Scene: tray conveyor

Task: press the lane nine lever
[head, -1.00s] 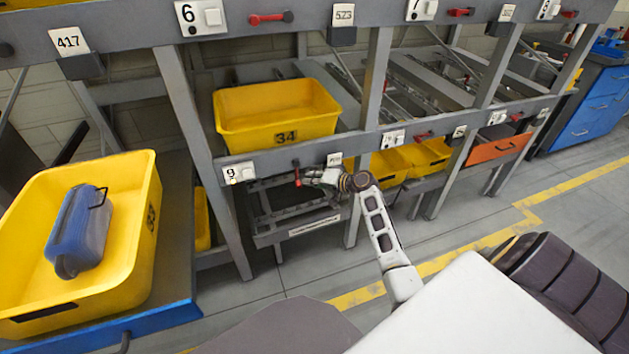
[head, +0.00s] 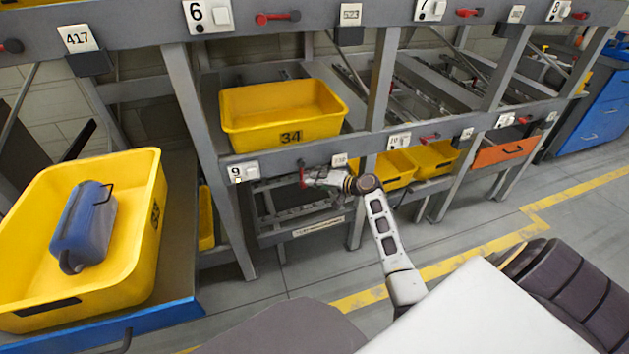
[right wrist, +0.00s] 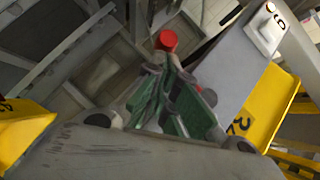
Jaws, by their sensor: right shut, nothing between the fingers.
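The lane nine lever (head: 302,177) is red and sits on the front rail, right of the white number 9 plate (head: 243,172). Its round red end (right wrist: 168,41) shows in the right wrist view just beyond my fingertips. My right gripper (head: 320,179) is at the lever's right side, with its green-padded fingers (right wrist: 172,80) shut and empty. I cannot tell whether the fingers touch the lever. The number 9 plate also shows at the top right of the wrist view (right wrist: 268,28). My left gripper is not in view.
A yellow tote marked 34 (head: 240,133) stands on the rack above the rail. A yellow tote (head: 140,262) holding a blue case (head: 82,228) stands on a blue-edged surface at left. More yellow totes (head: 392,180) and an orange one (head: 503,151) are at right.

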